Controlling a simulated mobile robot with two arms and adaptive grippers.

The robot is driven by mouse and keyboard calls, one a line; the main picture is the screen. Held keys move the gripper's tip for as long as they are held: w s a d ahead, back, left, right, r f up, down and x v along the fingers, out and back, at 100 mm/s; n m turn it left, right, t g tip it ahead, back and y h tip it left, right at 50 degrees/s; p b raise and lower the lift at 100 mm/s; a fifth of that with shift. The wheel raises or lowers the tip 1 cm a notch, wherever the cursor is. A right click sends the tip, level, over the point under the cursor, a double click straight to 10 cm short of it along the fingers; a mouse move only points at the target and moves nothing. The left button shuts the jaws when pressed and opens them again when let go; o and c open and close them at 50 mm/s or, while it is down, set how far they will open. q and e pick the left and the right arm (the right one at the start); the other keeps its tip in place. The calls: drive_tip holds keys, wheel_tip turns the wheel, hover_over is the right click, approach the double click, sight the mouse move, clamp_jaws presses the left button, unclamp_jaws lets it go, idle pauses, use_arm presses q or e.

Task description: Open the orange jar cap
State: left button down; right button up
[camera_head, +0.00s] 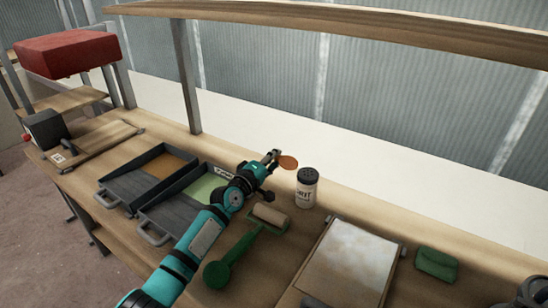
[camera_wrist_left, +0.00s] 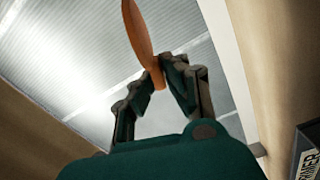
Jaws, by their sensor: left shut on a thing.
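My left gripper (camera_head: 275,158) is shut on a thin orange piece (camera_head: 288,162), which looks like the orange cap. It holds the piece up above the bench, to the upper left of a white jar (camera_head: 306,192). The jar stands upright with a dark top and a partly readable dark label. In the left wrist view, the fingertips (camera_wrist_left: 166,72) pinch the orange piece (camera_wrist_left: 137,30) at its narrow lower end. Cap and jar are apart.
Two dark trays (camera_head: 150,208) lie left of my left arm. A green-handled roller (camera_head: 240,247) lies close to the arm. A pale board (camera_head: 349,265) and a green block (camera_head: 436,264) are to the right. A shelf (camera_head: 360,22) runs above the bench.

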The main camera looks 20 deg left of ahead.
use_arm(q)
drive_tip(key=c, duration=1.4)
unclamp_jaws()
drive_tip(key=s, duration=0.4)
drive_tip(key=s+a, duration=0.1)
drive_tip(key=s, duration=0.3)
drive_tip(key=s+a, duration=0.1)
drive_tip(key=s, duration=0.2)
drive_tip(key=shift+s+a, duration=0.1)
drive_tip(key=shift+s, duration=0.3)
